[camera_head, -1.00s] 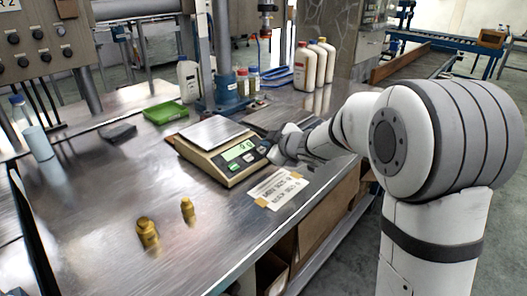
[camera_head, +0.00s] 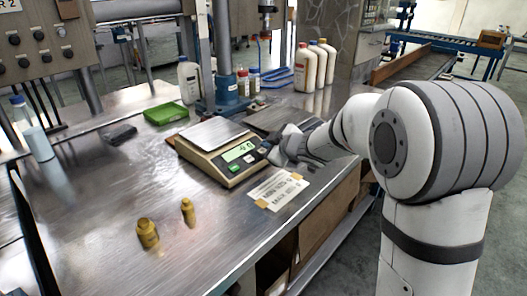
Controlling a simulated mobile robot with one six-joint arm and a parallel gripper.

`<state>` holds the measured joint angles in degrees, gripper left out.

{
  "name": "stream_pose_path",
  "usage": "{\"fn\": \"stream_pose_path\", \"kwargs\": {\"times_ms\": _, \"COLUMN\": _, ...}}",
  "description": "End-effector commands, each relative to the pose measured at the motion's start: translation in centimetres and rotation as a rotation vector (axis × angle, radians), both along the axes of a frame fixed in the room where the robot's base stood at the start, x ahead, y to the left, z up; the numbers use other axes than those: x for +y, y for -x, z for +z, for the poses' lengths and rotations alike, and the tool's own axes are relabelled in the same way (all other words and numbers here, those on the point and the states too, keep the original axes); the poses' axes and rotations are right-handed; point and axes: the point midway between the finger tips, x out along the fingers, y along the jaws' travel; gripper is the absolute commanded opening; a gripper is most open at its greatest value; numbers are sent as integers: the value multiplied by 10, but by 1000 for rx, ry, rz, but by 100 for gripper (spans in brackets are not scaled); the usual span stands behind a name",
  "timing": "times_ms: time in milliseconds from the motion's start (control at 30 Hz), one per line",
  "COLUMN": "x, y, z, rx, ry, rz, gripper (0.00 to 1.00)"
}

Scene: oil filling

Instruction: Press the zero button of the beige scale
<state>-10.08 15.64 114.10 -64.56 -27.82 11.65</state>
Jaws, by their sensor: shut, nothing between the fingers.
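The beige scale (camera_head: 213,167) stands on the steel table, with a bare metal pan (camera_head: 212,133) on top. Its green display (camera_head: 239,151) is lit; the digits are too small to read for certain. Buttons sit on the front panel, including a green one (camera_head: 234,167) and a blue one near the right end. My gripper (camera_head: 271,156) is shut and empty at the right end of the scale's front panel, close to the blue button. I cannot tell whether its tip touches a button, as the gripper hides part of that corner.
A paper label (camera_head: 279,190) lies taped in front of the scale. Behind are a green tray (camera_head: 165,113), a blue-based column (camera_head: 222,100) and several white bottles (camera_head: 304,68).

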Motion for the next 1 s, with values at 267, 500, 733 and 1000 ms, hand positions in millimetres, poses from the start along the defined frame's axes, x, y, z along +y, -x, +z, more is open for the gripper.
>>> {"fn": "stream_pose_path", "kwargs": {"times_ms": 267, "x": 0, "y": 0, "z": 0, "rx": 0, "ry": 0, "rz": 0, "gripper": 0}}
{"fn": "stream_pose_path", "kwargs": {"times_ms": 500, "x": 0, "y": 0, "z": 0, "rx": 0, "ry": 0, "rz": 0, "gripper": 0}}
{"fn": "stream_pose_path", "kwargs": {"times_ms": 733, "x": 0, "y": -1, "z": -3, "rx": 1, "ry": 0, "rz": -1, "gripper": 0}}
{"fn": "stream_pose_path", "kwargs": {"times_ms": 1000, "x": 2, "y": -3, "z": -8, "rx": -1, "ry": 0, "rz": -1, "gripper": 0}}
